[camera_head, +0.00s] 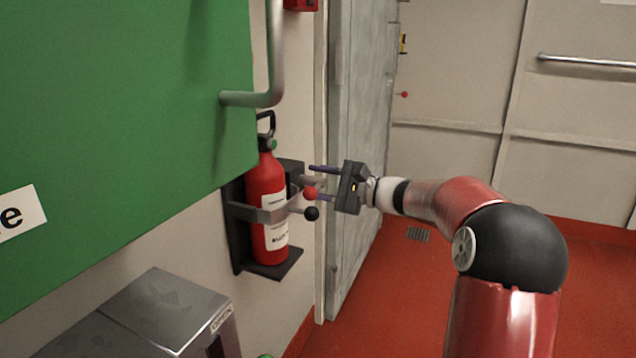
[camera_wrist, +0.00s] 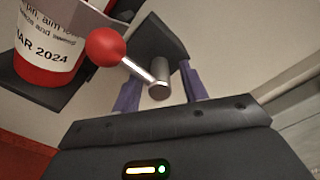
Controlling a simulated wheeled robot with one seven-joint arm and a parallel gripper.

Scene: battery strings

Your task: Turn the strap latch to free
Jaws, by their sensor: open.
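A red fire extinguisher (camera_head: 267,190) stands upright in a dark wall bracket, held by a grey strap (camera_head: 270,213). At its right are a red ball knob (camera_head: 310,193) and, just below, a black ball knob (camera_head: 311,214) on a short rod. I cannot tell which belongs to the strap latch. In the wrist view the red knob (camera_wrist: 106,46) sits on a thin metal rod running to a round metal pivot (camera_wrist: 159,79). My gripper (camera_head: 314,183) is open, its fingers pointing left at the knobs. In the wrist view my gripper (camera_wrist: 160,82) has its fingers either side of the pivot; contact is unclear.
A green panel (camera_head: 120,90) with a grey bar handle (camera_head: 274,50) overhangs the left. A metal box (camera_head: 165,310) is at lower left. A grey door (camera_head: 360,110) stands behind my gripper. The red floor is open at right.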

